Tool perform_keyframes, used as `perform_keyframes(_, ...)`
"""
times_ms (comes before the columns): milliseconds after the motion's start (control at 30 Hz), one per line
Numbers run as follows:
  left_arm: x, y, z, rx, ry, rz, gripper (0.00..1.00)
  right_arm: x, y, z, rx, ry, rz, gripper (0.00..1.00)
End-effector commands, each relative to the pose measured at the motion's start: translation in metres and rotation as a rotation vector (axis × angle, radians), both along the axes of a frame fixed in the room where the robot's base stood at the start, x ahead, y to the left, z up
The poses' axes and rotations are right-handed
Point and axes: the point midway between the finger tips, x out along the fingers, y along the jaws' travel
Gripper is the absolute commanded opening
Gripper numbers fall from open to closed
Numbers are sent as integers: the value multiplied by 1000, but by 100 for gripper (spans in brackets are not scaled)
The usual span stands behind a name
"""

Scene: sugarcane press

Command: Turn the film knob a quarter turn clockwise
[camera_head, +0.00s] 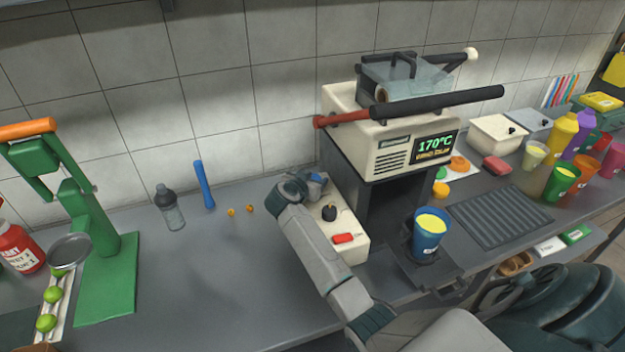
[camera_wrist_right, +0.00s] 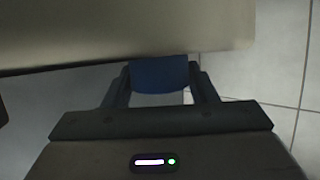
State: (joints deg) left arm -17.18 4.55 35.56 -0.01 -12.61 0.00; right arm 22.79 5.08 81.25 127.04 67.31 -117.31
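The sealing machine (camera_head: 395,150) has a white head, a green-lit display reading 170°C, and a dark lower body. A blue knob-like part (camera_wrist_right: 160,73) lies between the fingers of my right gripper (camera_wrist_right: 160,85) in the right wrist view, filling the gap, with a pale surface just beyond it. In the head view, my right gripper (camera_head: 313,184) is at the machine's left side, and its wrist hides most of the blue part. The gripper looks shut on it. Which way the knob is turned cannot be told. My left gripper is not in view.
A white panel with a black knob (camera_head: 329,212) and a red button (camera_head: 343,238) is close by my right wrist. A blue cup (camera_head: 430,236) stands in front of the machine. A bottle (camera_head: 169,210) and a green press (camera_head: 95,235) stand left; the counter between is mostly clear.

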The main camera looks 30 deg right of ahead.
Motion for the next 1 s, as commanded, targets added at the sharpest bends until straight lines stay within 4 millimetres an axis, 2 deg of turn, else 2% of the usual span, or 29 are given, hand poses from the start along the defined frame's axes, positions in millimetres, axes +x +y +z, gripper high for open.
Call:
perform_keyframes(33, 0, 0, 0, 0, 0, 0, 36, 0, 0, 0, 0, 0, 0, 42)
perform_keyframes(100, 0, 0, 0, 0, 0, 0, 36, 0, 0, 0, 0, 0, 0, 28)
perform_keyframes(133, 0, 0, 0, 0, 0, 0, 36, 0, 0, 0, 0, 0, 0, 25)
perform_keyframes(567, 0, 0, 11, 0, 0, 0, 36, 1, 0, 2, 3, 2, -90, 25)
perform_keyframes(800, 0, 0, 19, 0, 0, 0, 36, 2, 1, 2, 1, 3, -271, 25)
perform_keyframes(1000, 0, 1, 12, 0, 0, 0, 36, 2, 0, -1, -1, 1, -462, 25)
